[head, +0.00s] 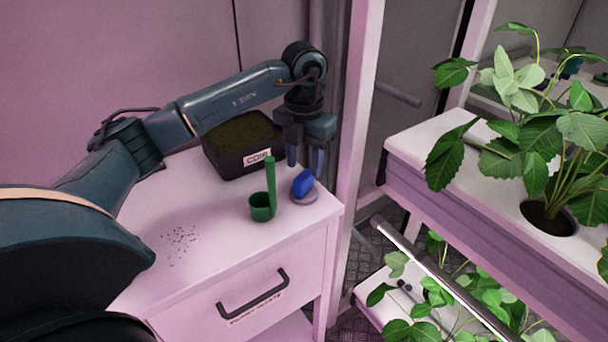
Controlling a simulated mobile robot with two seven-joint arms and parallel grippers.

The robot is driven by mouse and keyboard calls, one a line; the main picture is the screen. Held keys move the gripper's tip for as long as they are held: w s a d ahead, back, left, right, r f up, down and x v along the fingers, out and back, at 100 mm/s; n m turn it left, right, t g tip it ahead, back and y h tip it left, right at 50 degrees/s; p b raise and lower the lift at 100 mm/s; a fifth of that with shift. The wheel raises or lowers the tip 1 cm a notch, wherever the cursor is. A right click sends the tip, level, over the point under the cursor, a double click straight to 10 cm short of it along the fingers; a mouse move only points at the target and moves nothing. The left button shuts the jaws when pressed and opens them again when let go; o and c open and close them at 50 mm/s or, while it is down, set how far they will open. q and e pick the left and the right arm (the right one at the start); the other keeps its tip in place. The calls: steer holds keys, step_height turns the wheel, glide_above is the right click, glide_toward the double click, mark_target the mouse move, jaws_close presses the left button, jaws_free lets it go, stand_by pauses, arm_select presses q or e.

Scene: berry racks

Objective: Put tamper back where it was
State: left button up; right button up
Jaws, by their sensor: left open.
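A blue piece (303,183), which looks like the tamper, is at the right front part of the white cabinet top. It looks tilted on a small round grey disc (306,197); I cannot tell whether the disc is its foot or a separate rest. My left gripper (305,158) is open, fingers pointing down, just above and behind the blue piece, with nothing visible between the fingers. Whether a finger touches the blue piece is unclear. My right gripper is not in view.
A green scoop (262,209) with an upright handle stands just left of the blue piece. A black bin labelled COIR (227,166) is behind it. Dark crumbs (180,243) lie at the left. A pink post (352,150) and plant racks (440,185) are to the right.

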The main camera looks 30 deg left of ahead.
mark_target(304, 175)
arm_select(q)
step_height(304, 175, up, 8)
steer(key=shift+f, duration=0.2)
stand_by(0.5)
